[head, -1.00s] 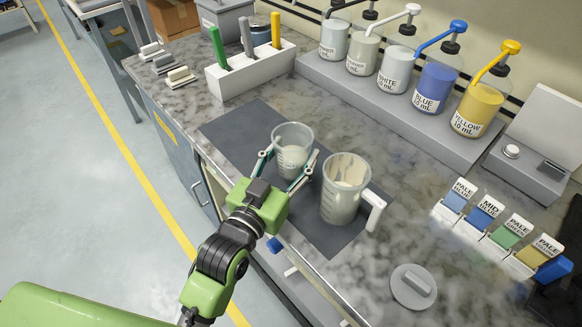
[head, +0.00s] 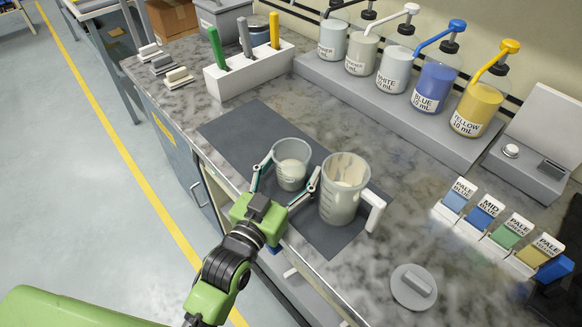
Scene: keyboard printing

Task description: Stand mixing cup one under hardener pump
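A small clear cup (head: 291,172) with pale contents stands upright on the dark mat (head: 240,128); I take it as mixing cup one. My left gripper (head: 292,166) has its fingers spread on either side of the cup. The right finger looks apart from the cup wall; whether the left one touches is unclear. Two pale pump bottles stand at the left end of the pump row, the first (head: 333,42) and second (head: 362,52). Their labels are too small to read surely, so I cannot tell which is hardener. My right gripper is not in view.
A larger jug (head: 340,207) with a handle stands close right of the cup. White, blue (head: 434,88) and yellow pumps share the grey platform (head: 395,108). A tool holder (head: 250,70), sample cards and a round grey lid (head: 412,287) stand around. Counter between mat and platform is clear.

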